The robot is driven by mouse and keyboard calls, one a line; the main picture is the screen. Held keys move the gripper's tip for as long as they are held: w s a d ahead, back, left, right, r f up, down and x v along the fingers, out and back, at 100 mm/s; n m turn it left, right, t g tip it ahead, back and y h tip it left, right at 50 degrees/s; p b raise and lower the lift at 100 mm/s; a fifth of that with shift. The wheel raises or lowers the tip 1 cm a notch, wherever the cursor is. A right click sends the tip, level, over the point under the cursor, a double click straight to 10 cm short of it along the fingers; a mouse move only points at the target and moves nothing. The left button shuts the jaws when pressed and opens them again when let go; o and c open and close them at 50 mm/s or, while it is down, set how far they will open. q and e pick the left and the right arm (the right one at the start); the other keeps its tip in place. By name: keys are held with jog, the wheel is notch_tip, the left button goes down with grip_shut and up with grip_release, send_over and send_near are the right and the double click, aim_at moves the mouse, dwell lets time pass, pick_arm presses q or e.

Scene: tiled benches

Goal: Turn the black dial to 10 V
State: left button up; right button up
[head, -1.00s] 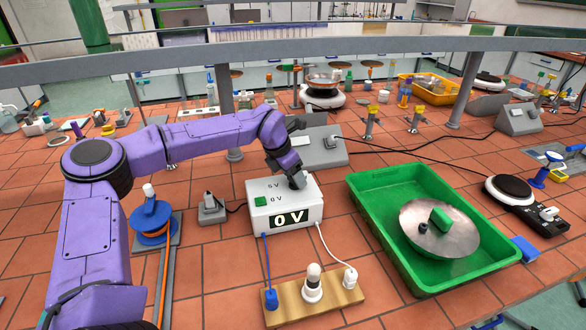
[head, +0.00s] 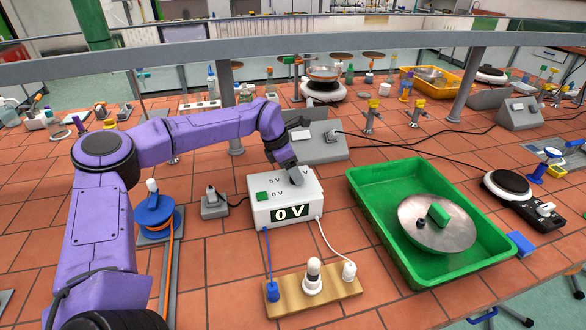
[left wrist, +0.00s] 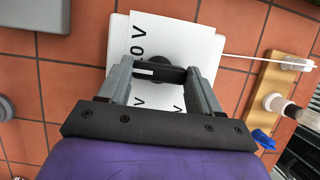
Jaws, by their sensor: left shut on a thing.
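The white power supply box (head: 262,213) stands on the tiled bench. My left gripper (head: 296,181) reaches down onto the box's top and hides the dial in the head view. In the left wrist view, the black dial (left wrist: 158,62) shows partly between the grey fingers of my left gripper (left wrist: 160,75), which is shut on it. My right gripper is not in view.
Blue and white leads run from the box to a wooden lamp board (head: 290,299) in front. A green tray (head: 362,200) with a metal lid stands close on the right. A blue cable reel (head: 153,215) and a grey plug block (head: 213,206) stand left.

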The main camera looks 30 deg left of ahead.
pick_arm(q)
jog(key=shift+f, duration=0.1)
jog(key=o, duration=0.8)
jog(key=shift+o, duration=1.3)
jog(key=b+v, duration=0.2)
jog(key=v, duration=0.8)
jog(key=shift+r+b, duration=0.3)
